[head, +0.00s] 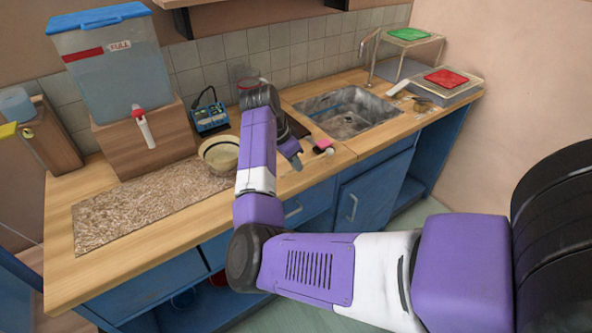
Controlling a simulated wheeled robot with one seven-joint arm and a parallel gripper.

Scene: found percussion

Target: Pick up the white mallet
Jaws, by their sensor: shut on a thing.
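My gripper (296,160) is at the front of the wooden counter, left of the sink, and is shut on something. The arm and the small scale hide most of the grip. A small white rounded end (330,151), which looks like the white mallet's head, shows just right of the fingers, next to a pink patch. The mallet's handle is not clearly visible, and I cannot tell whether it touches the counter.
A beige bowl (219,153) and a blue device (209,117) stand left of my arm. A speckled mat (130,205) covers the left counter. A water dispenser (112,70) stands behind it. The metal sink (346,112) lies to the right, with red (446,77) and green (408,34) pads beyond.

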